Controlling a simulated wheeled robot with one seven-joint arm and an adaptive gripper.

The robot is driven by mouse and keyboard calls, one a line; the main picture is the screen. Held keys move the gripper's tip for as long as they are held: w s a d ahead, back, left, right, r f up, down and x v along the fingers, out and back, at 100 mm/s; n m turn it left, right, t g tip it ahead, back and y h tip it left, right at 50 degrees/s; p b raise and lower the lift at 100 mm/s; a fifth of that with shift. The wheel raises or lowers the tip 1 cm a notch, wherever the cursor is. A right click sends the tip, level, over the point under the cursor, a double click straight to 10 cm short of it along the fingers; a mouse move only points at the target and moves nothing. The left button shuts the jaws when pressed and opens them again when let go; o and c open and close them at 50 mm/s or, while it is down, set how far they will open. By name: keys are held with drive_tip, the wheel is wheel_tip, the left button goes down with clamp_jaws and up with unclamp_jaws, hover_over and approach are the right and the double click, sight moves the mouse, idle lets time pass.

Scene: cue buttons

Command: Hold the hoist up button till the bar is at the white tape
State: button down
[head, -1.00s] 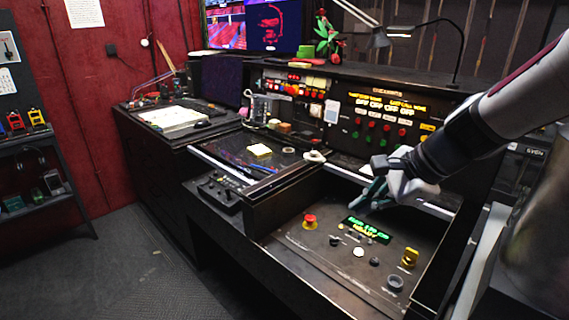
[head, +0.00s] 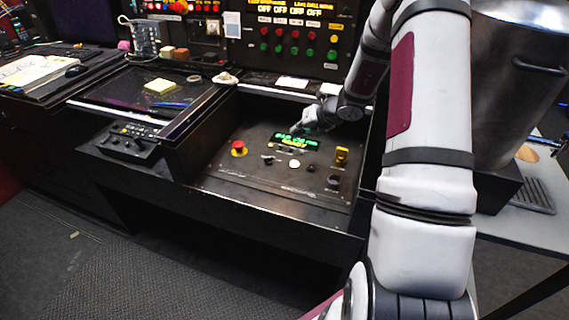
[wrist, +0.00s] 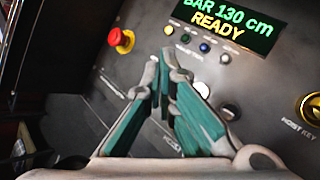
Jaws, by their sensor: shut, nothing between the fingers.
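The sloped control panel (head: 262,185) carries a lit green display (head: 294,141); in the wrist view the display (wrist: 228,20) reads "BAR 130 cm" and "READY". A white round button (wrist: 202,89) and a black round button (wrist: 231,111) sit to the right of my fingers. I cannot read which button is hoist up; a label below is partly hidden by my fingers. My gripper (wrist: 160,62) is shut and empty, its teal-lined fingertips over the panel below the display. In the head view my gripper (head: 299,127) is at the display's far edge. I see neither the bar nor the white tape.
A red emergency stop (wrist: 121,40) is left of my fingers. A yellow hoist key switch (wrist: 310,105) is at the right. Small coloured knobs, one blue (wrist: 204,47), line up under the display. A raised console (head: 150,95) with a yellow pad stands left.

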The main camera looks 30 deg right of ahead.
sight(297, 162)
drive_tip(key=shift+w+d+f+m, duration=0.1)
drive_tip(key=shift+d+f+m, duration=0.15)
drive_tip(key=shift+f+m, duration=0.25)
drive_tip(key=shift+f, duration=0.1)
wheel_tip(297, 162, down, 9)
drive_tip(key=b, duration=0.7)
drive_tip(key=shift+b, duration=0.4)
idle(0.9)
drive_tip(key=shift+f+b, duration=0.25)
drive_tip(key=shift+b, duration=0.15)
